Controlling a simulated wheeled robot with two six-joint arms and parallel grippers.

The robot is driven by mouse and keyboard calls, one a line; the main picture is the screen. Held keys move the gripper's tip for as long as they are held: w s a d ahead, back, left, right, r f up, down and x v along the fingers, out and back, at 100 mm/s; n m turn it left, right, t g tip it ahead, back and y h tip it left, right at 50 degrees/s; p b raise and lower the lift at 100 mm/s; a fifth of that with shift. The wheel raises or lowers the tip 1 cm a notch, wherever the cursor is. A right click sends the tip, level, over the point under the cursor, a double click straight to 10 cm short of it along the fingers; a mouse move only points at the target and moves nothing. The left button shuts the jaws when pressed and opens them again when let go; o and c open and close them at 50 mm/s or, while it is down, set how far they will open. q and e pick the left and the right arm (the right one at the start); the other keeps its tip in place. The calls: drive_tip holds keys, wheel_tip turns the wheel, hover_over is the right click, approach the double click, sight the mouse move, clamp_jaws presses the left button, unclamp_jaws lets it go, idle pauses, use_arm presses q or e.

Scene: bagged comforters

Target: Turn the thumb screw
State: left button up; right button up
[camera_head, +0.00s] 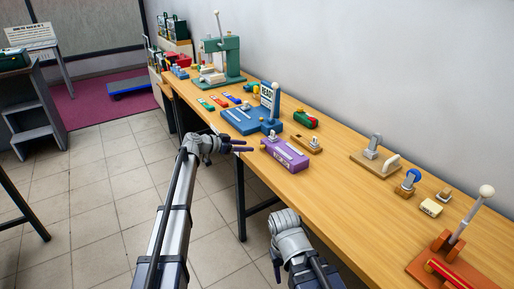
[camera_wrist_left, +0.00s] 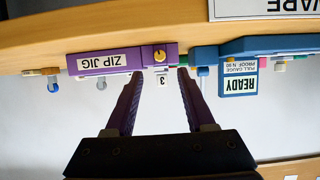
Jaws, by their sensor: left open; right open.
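The purple zip jig (camera_head: 287,153) lies near the front edge of the bench. In the left wrist view the zip jig (camera_wrist_left: 113,59) carries a small brass round knob (camera_wrist_left: 160,54) at its right end; this may be the thumb screw. My left gripper (camera_head: 246,146) is open and empty, just off the bench edge, left of the jig. In the left wrist view its purple fingers (camera_wrist_left: 155,74) point at the knob, one to each side, apparently short of it. My right gripper (camera_head: 277,270) is low in front of the bench, mostly hidden by its own wrist, with no held thing visible.
A blue fixture with a READY sign (camera_head: 267,98) stands just behind the jig. A green press (camera_head: 222,62) stands at the far end. A wooden toggle block (camera_head: 308,144) is right of the jig. A red lever device (camera_head: 447,258) is at the near right. Bare wood (camera_head: 330,190) lies between.

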sight(260, 147)
use_arm(q)
drive_tip(key=b+x, duration=0.2)
drive_tip(key=x, duration=0.4)
drive_tip(key=shift+w+f, duration=0.1)
drive_tip(key=shift+w+d, duration=0.2)
drive_tip(key=shift+d, duration=0.1)
clamp_jaws()
